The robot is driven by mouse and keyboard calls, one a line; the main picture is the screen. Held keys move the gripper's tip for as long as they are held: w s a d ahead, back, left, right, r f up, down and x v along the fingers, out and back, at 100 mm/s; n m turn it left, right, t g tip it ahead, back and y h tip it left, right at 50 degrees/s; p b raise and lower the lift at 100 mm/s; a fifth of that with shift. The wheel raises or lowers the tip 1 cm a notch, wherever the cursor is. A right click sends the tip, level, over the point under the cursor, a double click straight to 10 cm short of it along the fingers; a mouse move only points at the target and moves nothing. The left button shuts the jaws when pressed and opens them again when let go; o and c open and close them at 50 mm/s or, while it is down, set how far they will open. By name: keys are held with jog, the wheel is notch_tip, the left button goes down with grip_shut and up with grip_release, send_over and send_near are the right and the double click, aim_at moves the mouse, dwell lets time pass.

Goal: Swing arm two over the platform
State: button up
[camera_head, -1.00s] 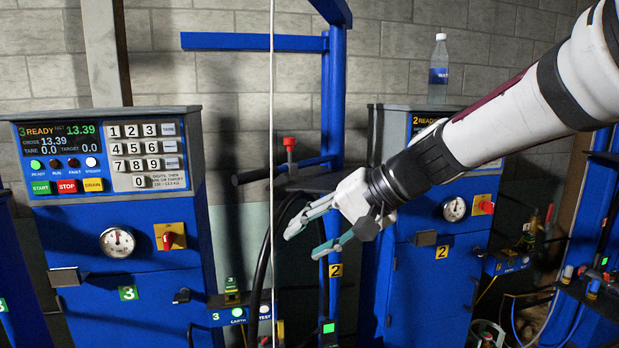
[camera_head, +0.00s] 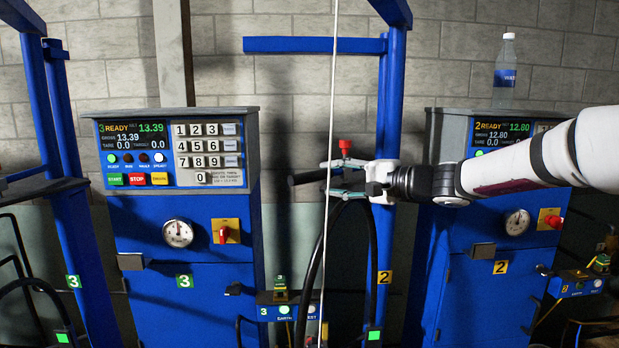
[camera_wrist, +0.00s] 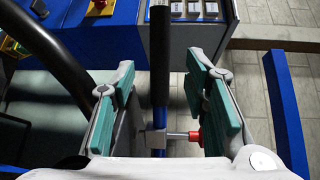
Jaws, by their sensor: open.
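Arm two appears to be the bar on the blue post (camera_head: 391,110) above the yellow 2 label (camera_head: 384,277). Its black grip (camera_head: 305,177) points left, and a red knob (camera_head: 345,145) stands near it. My gripper (camera_head: 328,178) is open at the bar, coming from the right. In the wrist view, the black grip (camera_wrist: 160,60) runs between my two teal finger pads, with gaps on both sides. The red knob (camera_wrist: 196,136) on its metal pin lies near the right finger. My gripper hides part of the bar in the head view. I cannot make out the platform.
A black hose (camera_head: 372,240) hangs below the bar, and a thin pale cable (camera_head: 330,90) hangs in front. Blue scale cabinets 3 (camera_head: 200,290) and 2 (camera_head: 490,300) stand on either side.

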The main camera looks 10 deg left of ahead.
aim_at(314, 178)
jog(key=x, duration=0.7)
jog(key=shift+a, duration=0.1)
jog(key=shift+c, duration=0.2)
grip_shut()
